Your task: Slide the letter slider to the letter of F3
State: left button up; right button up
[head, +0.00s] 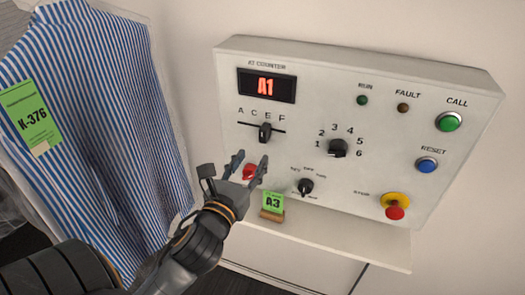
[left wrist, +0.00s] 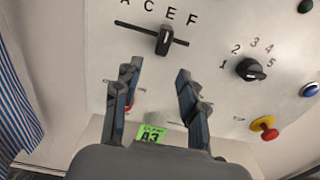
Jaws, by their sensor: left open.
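The letter slider's black knob (head: 265,132) sits on a horizontal slot in the white control panel, below the letters A, C, E, F. It appears about under E; it also shows in the left wrist view (left wrist: 164,40). The red display (head: 266,86) above reads A1. The number dial (head: 338,148), marked 1 to 6, is right of the slider. My left gripper (head: 251,163) is open and empty, below the slider knob and apart from it. In the left wrist view its fingers (left wrist: 158,82) are spread, with the knob beyond and between them. My right gripper is not in view.
A green A3 card (head: 271,202) stands on the shelf (head: 330,240) under the panel. A red button (head: 249,172) is behind my left fingers. A lower dial (head: 305,187) and an emergency button (head: 395,207) are to the right. A striped shirt (head: 100,110) hangs left.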

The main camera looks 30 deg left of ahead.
aim_at(263, 143)
pick_arm(q)
jog(key=x, duration=0.7)
jog(key=shift+w+r, duration=0.1)
jog(key=shift+w, duration=0.05)
jog(key=shift+w+a, duration=0.1)
jog(key=shift+w, duration=0.2)
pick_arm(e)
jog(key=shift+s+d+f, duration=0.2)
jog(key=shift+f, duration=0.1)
pick_arm(q)
jog(key=shift+c, duration=0.4)
grip_shut()
